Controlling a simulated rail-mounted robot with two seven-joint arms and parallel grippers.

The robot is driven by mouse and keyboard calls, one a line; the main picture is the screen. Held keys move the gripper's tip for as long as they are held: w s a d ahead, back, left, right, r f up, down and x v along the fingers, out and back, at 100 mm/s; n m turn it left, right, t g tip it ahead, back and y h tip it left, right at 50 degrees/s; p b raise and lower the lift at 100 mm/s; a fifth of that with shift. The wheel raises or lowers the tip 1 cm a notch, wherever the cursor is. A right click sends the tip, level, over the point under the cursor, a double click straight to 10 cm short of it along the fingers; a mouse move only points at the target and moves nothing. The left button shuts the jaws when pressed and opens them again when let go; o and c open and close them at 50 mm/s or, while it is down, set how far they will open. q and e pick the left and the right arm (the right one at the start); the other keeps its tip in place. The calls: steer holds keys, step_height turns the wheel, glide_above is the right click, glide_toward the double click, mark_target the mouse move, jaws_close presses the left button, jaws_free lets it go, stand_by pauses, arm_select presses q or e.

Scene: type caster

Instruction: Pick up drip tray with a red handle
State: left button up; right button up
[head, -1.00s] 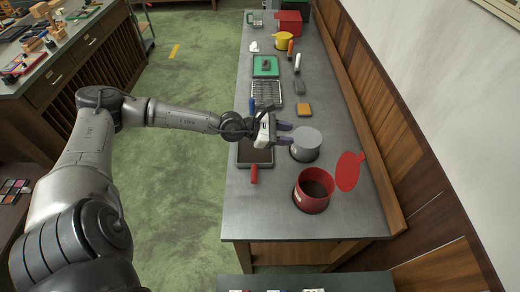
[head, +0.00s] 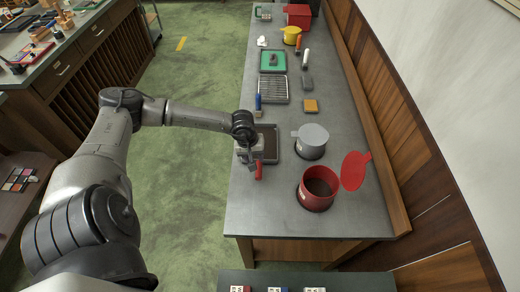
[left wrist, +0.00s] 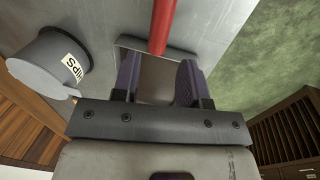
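The drip tray (head: 272,140) lies on the grey bench, a dark shallow tray with a pale rim. Its red handle (head: 259,170) points toward the near end of the bench. My left gripper (head: 247,163) is over the near left part of the tray, beside the handle, and hides some of it. In the left wrist view my left gripper (left wrist: 156,82) has its two purple fingers apart with nothing gripped. The red handle (left wrist: 162,25) shows beyond the fingertips, and the tray's rim (left wrist: 185,54) passes just ahead of them. My right gripper is not in view.
A grey lidded pot (head: 312,142) stands right of the tray, also in the left wrist view (left wrist: 50,65). An open red pot (head: 318,190) and a red lid (head: 355,170) are nearer. A blue-handled tool (head: 258,104) and a slotted tray (head: 273,90) lie behind.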

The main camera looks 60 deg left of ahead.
mark_target(260, 171)
arm_select(q)
steer(key=shift+w+d+f+p, duration=0.15)
steer(key=shift+w+f, duration=0.15)
steer(key=shift+f, duration=1.35)
steer(key=shift+w+d+f+p, duration=0.1)
steer(key=shift+w+d+f, duration=0.15)
steer(key=shift+f, duration=1.45)
steer(key=shift+w+d+f+p, duration=0.1)
steer(key=shift+w+f, duration=0.25)
steer(key=shift+f, duration=1.3)
jaws_close()
